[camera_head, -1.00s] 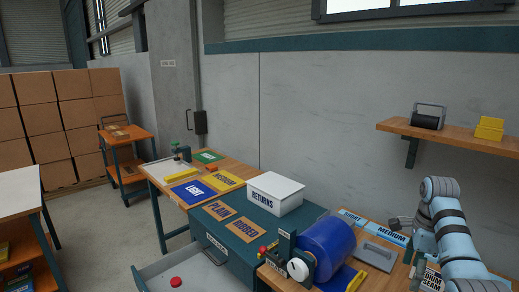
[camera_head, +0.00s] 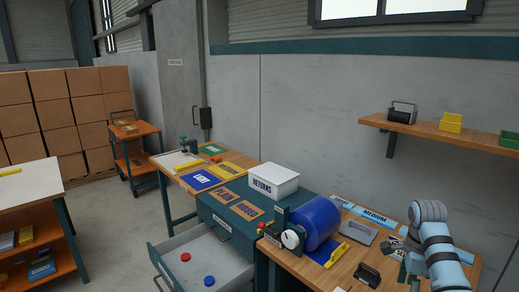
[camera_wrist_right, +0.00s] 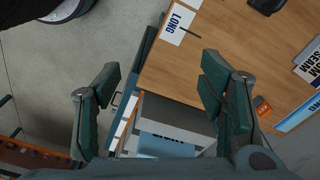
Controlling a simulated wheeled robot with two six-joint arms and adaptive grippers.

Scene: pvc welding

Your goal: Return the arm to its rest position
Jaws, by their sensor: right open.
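My right arm comes in from the right in the head view, bent over the right-hand bench. Its gripper (camera_head: 400,256) is partly seen near the bench. In the right wrist view my right gripper (camera_wrist_right: 160,105) is open and empty, its two dark green fingers well apart. Below it are the edge of a wooden bench (camera_wrist_right: 200,60), an open drawer or box-like part (camera_wrist_right: 175,118) and the floor. My left gripper is in neither view.
A blue drum (camera_head: 316,222) stands on the bench beside a white gauge. An open grey drawer (camera_head: 190,245) holds a red and a blue round piece. The white RETURNS box (camera_head: 274,182) sits behind. A wall shelf (camera_head: 440,132) hangs above my right arm.

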